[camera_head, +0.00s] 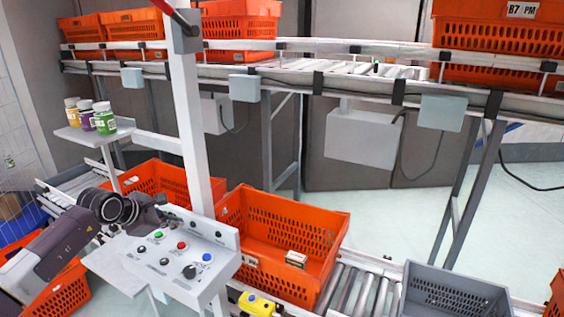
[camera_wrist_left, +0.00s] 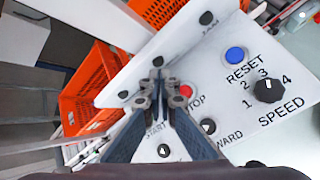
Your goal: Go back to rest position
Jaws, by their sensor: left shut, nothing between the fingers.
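My left arm enters the head view from the lower left, and its left gripper (camera_head: 158,214) is over the left end of the white control panel (camera_head: 190,262). In the left wrist view the left gripper (camera_wrist_left: 159,84) is shut and empty, its fingertips together in front of the panel (camera_wrist_left: 215,75). A red button (camera_wrist_left: 186,91) labelled STOP is partly hidden behind the fingers. A blue RESET button (camera_wrist_left: 235,54) and a black SPEED knob (camera_wrist_left: 268,89) show to the right. Contact between the fingers and the panel cannot be told. My right gripper is not in view.
An orange tote (camera_head: 325,222) with a small box (camera_head: 296,259) inside stands on the lower roller conveyor (camera_head: 358,292), beside a grey crate (camera_head: 450,285). A white post (camera_head: 187,130) rises behind the panel. Several bottles (camera_head: 104,118) stand on a small shelf at left.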

